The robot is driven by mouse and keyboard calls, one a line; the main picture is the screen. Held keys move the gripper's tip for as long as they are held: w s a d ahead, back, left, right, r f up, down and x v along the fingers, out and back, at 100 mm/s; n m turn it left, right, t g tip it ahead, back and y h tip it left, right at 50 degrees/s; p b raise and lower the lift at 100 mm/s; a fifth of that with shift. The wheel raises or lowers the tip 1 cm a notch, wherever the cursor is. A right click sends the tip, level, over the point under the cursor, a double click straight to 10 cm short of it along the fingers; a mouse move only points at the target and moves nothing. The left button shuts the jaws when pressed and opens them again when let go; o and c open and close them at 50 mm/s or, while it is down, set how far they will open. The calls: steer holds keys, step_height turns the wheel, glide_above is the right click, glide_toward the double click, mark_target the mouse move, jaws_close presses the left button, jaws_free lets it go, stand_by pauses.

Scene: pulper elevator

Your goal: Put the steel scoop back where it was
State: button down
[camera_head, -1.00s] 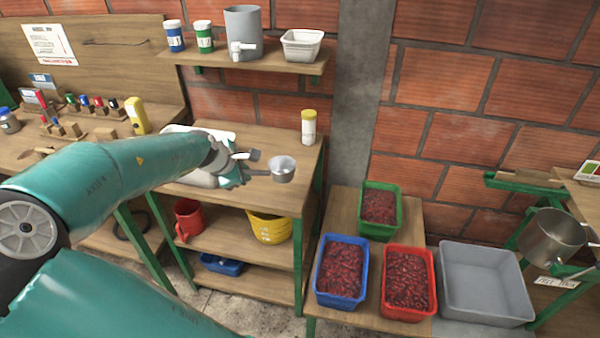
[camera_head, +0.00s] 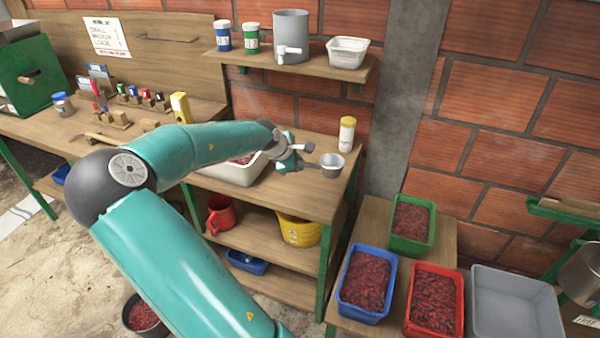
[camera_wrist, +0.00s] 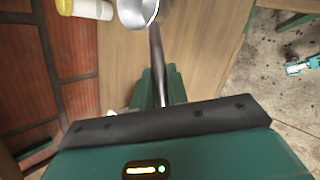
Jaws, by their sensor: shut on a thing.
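The steel scoop (camera_head: 332,165) has a round metal cup and a straight handle. My gripper (camera_head: 298,163) is shut on its handle, over the right part of the wooden table (camera_head: 300,205). In the wrist view the scoop's cup (camera_wrist: 137,12) is at the top, with the handle running down between my fingers (camera_wrist: 155,92). The cup looks open side up in the head view. I cannot tell whether the scoop touches the tabletop or is held just above it.
A yellow-capped bottle (camera_head: 347,133) stands close behind the scoop. A white tub (camera_head: 235,172) with red contents is left of my gripper. Blue (camera_head: 362,312), red (camera_head: 434,327) and green (camera_head: 411,244) crates of red cherries and an empty grey crate (camera_head: 515,305) are at the right.

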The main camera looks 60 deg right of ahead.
steer(key=shift+w+d+f, duration=0.15)
steer(key=shift+d+f, duration=0.4)
steer(key=shift+f, duration=0.6)
steer(key=shift+w+d+f, duration=0.2)
steer(key=shift+d+f, duration=0.3)
steer(key=shift+f, duration=0.6)
steer(key=shift+w+d+f, duration=0.15)
steer(key=shift+d+f, duration=0.4)
steer(key=shift+f, duration=0.7)
steer(key=c, duration=1.4)
jaws_free()
steer(key=shift+o, duration=0.2)
